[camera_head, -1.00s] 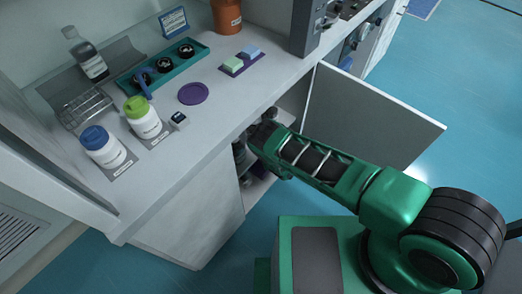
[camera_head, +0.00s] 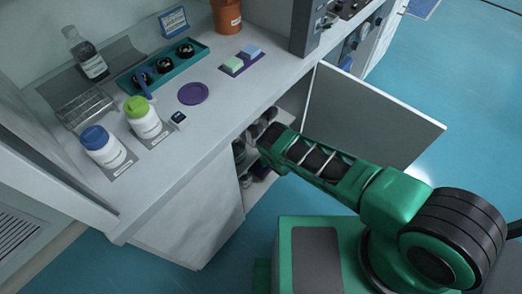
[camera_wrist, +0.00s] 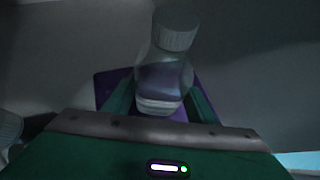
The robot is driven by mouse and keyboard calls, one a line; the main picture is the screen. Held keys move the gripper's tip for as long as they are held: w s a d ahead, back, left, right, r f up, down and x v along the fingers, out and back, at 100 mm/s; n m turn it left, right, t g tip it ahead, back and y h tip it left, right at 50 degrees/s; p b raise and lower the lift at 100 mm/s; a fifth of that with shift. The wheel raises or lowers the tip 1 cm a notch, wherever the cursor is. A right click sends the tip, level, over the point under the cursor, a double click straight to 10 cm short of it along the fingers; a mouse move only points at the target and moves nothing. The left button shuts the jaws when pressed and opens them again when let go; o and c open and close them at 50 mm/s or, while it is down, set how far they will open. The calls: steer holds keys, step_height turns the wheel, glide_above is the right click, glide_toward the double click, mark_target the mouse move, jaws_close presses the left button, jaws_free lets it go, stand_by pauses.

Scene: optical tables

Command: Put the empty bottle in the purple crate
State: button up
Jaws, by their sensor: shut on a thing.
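My gripper (camera_wrist: 160,98) is shut on a clear bottle (camera_wrist: 162,72) with a pale ribbed cap, one finger on each side of it. The bottle looks empty, and the purple behind shows through it. The purple crate (camera_wrist: 103,88) shows behind and around the bottle in the wrist view, in dim light. I cannot tell whether the bottle touches the crate. In the head view my gripper (camera_head: 268,134) is at the open cabinet under the bench. The bottle and crate cannot be made out clearly there.
The open cabinet door (camera_head: 370,118) stands to the right of my arm. The bench above holds a blue-capped jar (camera_head: 102,148), a green-capped jar (camera_head: 143,118), a labelled clear bottle (camera_head: 86,55), a teal tray (camera_head: 165,67) and a purple disc (camera_head: 193,93). A rounded thing (camera_wrist: 8,128) is at the wrist view's left edge.

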steer(key=shift+f, duration=0.25)
steer(key=o, duration=1.2)
steer(key=shift+c, duration=0.2)
steer(key=shift+r, duration=0.1)
